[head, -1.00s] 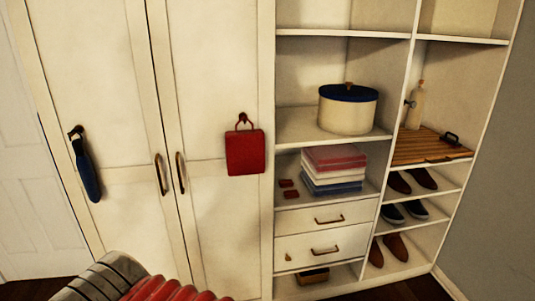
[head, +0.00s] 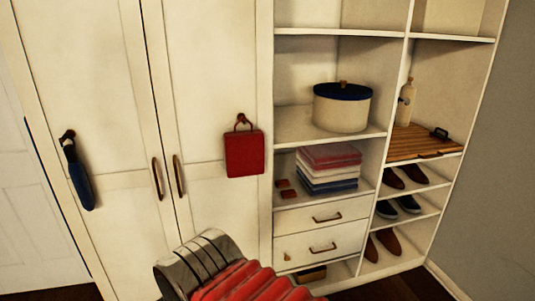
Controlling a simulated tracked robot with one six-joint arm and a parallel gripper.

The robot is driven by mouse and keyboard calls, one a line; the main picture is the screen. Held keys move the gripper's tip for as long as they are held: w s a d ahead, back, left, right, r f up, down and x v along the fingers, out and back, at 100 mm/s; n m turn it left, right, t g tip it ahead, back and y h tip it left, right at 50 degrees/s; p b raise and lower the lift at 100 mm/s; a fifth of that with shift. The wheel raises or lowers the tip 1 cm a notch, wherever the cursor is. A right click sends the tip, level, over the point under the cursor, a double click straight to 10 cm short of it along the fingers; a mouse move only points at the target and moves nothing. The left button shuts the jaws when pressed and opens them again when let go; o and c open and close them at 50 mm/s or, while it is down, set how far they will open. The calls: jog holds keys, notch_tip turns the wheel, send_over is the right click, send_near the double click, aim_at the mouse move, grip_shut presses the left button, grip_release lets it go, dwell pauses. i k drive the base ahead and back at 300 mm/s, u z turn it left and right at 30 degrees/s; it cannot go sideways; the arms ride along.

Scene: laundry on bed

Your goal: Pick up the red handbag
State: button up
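The red handbag (head: 244,154) hangs by its handle from a dark knob (head: 241,119) on the right wardrobe door in the head view. It hangs upright and nothing hides it. Part of my arm, with grey bands and red ribbing, shows at the bottom middle, below the handbag and apart from it in the picture. My gripper is not in view.
A blue item (head: 78,178) hangs on the left door. Right of the handbag, open shelves hold a round box (head: 342,107), folded cloths (head: 328,169), a bottle (head: 405,103), a wooden tray (head: 420,147) and several shoes (head: 409,204). Two door handles (head: 178,177) stick out left of the bag.

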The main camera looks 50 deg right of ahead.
aim_at(244, 150)
jog(key=z, duration=0.5)
jog(key=i, duration=1)
jog(key=z, duration=0.05)
